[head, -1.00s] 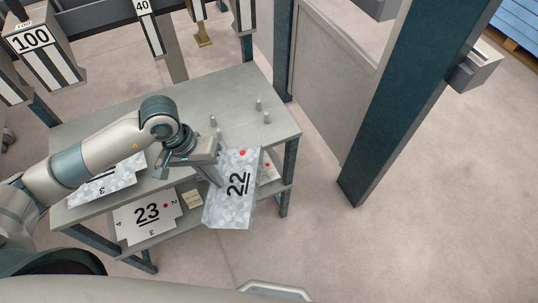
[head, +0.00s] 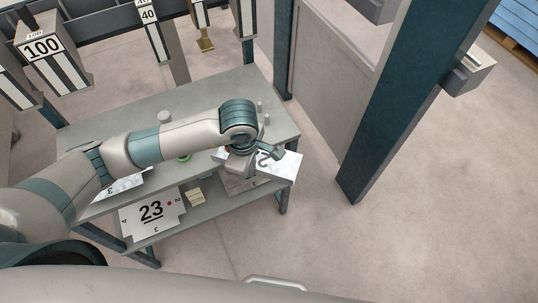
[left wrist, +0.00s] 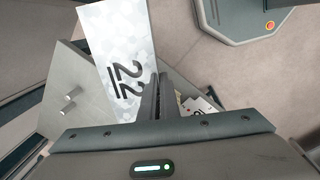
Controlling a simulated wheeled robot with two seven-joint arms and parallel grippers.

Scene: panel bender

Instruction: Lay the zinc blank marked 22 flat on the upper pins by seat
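The zinc blank marked 22 (head: 284,166) is partly hidden under my left arm in the head view, at the right front of the bench top. In the left wrist view the blank (left wrist: 120,45) shows its mark and extends beyond the fingers. My left gripper (left wrist: 158,97) is shut on one edge of it; in the head view the gripper (head: 244,172) is largely covered by the wrist. Upright pins (head: 262,110) stand behind the arm, some hidden by it. Two pins (left wrist: 70,99) show left of the blank, apart from it. My right gripper is not in view.
A sheet marked 23 (head: 151,211) lies on the lower shelf (head: 195,212), beside a small beige block (head: 195,196). The bench top (head: 130,120) is mostly clear at the back left. A teal post (head: 400,105) stands right of the bench.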

